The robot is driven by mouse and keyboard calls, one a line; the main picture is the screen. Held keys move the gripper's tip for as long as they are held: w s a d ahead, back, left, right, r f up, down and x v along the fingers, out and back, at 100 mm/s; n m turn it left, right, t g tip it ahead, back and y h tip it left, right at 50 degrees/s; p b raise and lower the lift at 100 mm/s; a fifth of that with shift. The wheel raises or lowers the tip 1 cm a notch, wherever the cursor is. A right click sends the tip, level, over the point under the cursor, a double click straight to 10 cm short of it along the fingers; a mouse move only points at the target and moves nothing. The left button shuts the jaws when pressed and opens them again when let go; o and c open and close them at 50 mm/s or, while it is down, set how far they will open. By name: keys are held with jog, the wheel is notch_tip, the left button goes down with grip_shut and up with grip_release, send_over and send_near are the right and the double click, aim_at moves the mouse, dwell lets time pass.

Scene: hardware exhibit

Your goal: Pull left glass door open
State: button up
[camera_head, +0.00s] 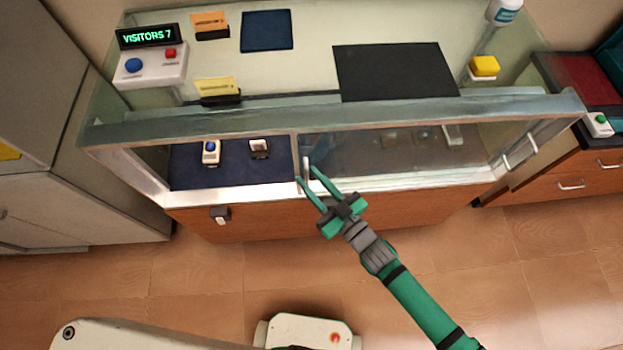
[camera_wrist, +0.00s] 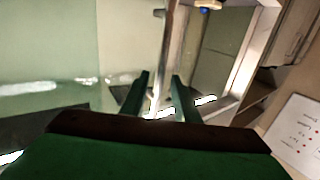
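The glass display case (camera_head: 230,130) stands in the middle of the head view. Its front has a left bay over a dark blue mat (camera_head: 240,175) and a hazier right bay (camera_head: 400,160); I cannot tell how far the left glass door stands open. A short pale upright handle (camera_head: 306,166) is near the middle post. My gripper (camera_head: 307,176) reaches up to it with its two green fingers apart, one on each side. In the wrist view, a thin upright bar (camera_wrist: 165,55) shows between the open fingers (camera_wrist: 160,90). Contact with the bar cannot be told.
Two small items (camera_head: 211,152) lie on the mat. A visitor counter (camera_head: 147,38), a black mat (camera_head: 395,72) and a yellow button (camera_head: 484,67) are on top of the case. A wooden drawer cabinet (camera_head: 570,170) stands at right, a grey cabinet (camera_head: 70,190) at left.

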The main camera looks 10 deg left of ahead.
jog(key=v, duration=1)
jog(key=shift+s+d, duration=0.3)
jog(key=s+d+f+m+t+h, duration=0.2)
jog(key=s+m+h, duration=0.3)
jog(key=s, duration=0.6)
jog(key=s+a+r+m+t+h, duration=0.1)
jog(key=s+a+r+m+h, duration=0.2)
jog(key=h, duration=0.5)
jog(key=shift+s+a+r+m, duration=0.25)
jog(key=shift+s+a+m, duration=0.55)
jog(key=shift+s, duration=0.25)
jog(key=shift+w, duration=0.1)
